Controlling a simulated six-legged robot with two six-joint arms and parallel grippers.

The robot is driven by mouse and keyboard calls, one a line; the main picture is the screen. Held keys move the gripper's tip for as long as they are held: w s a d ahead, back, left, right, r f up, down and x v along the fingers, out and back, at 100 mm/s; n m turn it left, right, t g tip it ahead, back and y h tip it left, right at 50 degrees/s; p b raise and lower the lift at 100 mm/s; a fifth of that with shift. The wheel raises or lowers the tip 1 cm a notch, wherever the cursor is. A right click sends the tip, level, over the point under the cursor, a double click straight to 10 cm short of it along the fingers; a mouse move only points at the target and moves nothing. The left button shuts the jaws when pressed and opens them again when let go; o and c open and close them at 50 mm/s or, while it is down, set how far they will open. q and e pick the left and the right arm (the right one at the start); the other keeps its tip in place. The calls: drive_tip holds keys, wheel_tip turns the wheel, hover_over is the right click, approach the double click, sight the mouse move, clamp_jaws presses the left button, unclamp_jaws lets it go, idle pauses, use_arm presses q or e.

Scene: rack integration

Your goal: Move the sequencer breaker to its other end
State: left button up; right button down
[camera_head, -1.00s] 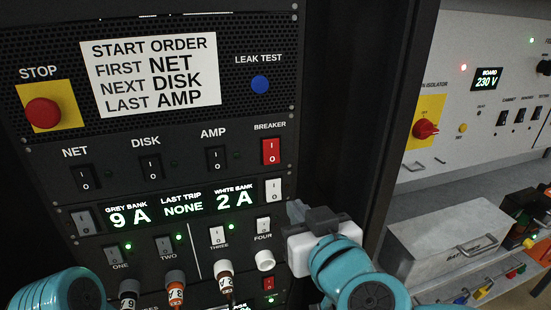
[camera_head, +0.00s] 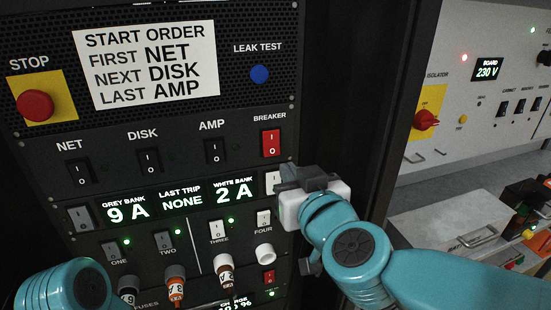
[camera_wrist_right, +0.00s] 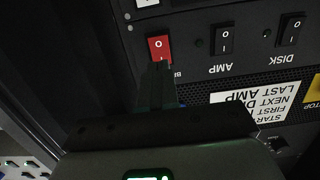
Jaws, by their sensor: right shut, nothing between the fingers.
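The sequencer breaker is a red rocker (camera_head: 271,143) marked I at the top and O at the bottom, under the BREAKER label. It also shows in the right wrist view (camera_wrist_right: 160,47), upside down. Which end is pressed in, I cannot tell. My right gripper (camera_head: 284,176) is shut and empty, below and right of the breaker in the head view. In the right wrist view its dark fingertips (camera_wrist_right: 158,68) overlap the rocker's I end; whether they touch it I cannot tell. My left arm shows at the lower left, but its gripper is out of view.
NET (camera_head: 78,172), DISK (camera_head: 150,161) and AMP (camera_head: 215,151) rockers sit left of the breaker. The red STOP button (camera_head: 35,105) and blue LEAK TEST button (camera_head: 259,74) are above. A display (camera_head: 180,197) and bank switches lie below. Dark rack frame stands at right.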

sight(273, 150)
drive_tip(key=x, duration=0.8)
drive_tip(key=shift+d, duration=0.1)
drive_tip(key=t+b, duration=0.1)
drive_tip(key=b, duration=0.3)
drive_tip(key=f+b, duration=0.1)
drive_tip(key=b, duration=0.2)
drive_tip(key=shift+w+f+t+y+b, duration=0.15)
drive_tip(key=shift+w+t+y+b, duration=0.15)
drive_tip(key=shift+t+b, duration=0.1)
drive_tip(key=shift+r+t+b, duration=0.2)
drive_tip(key=shift+t+b, duration=0.1)
drive_tip(key=shift+b, duration=0.25)
drive_tip(key=shift+r, duration=0.2)
